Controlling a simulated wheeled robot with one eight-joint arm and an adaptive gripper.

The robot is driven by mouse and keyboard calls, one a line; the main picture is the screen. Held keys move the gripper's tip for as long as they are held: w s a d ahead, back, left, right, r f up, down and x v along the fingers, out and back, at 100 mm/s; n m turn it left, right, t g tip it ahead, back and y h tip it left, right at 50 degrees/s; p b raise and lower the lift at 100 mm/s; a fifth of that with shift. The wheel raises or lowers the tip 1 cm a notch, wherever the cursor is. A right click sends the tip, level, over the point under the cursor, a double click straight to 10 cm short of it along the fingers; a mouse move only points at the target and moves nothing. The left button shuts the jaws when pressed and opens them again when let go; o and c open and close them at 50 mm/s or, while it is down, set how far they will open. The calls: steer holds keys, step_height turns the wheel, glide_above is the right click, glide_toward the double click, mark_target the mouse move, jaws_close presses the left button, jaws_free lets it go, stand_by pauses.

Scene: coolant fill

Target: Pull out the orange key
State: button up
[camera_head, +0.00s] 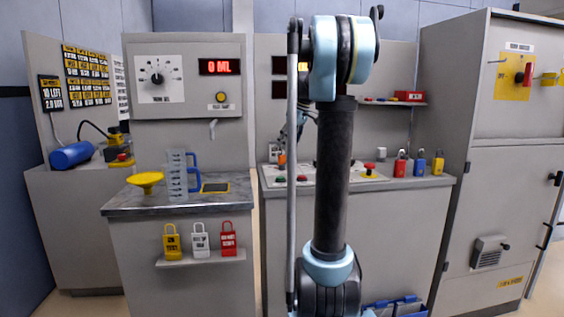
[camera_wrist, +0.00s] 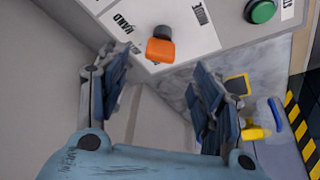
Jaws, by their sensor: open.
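The orange key (camera_wrist: 160,50) is in the wrist view at upper middle, an orange block beside a dark grey round piece (camera_wrist: 163,32) on a white labelled plate. In the head view a small orange spot, likely the same key (camera_head: 282,158), shows on the console left of my arm. My gripper (camera_wrist: 162,80) is open, with its two dark blue fingers apart to the left and right of the key. The key lies beyond the fingertips and nothing is between the fingers. In the head view my arm hides most of the gripper.
A green button (camera_wrist: 261,11) is at the upper right of the wrist view. A red mushroom button (camera_head: 369,168) and several coloured padlocks (camera_head: 420,163) stand on the console right of my arm. A yellow funnel (camera_head: 146,181) and a clear jug (camera_head: 178,177) stand on the left counter.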

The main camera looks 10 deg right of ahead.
mark_target(282, 157)
steer(key=x, duration=0.9)
steer(key=c, duration=1.1)
steer(key=shift+o, duration=1.2)
steer(key=shift+c, duration=0.9)
steer(key=shift+r, duration=0.35)
steer(key=shift+r, duration=2.4)
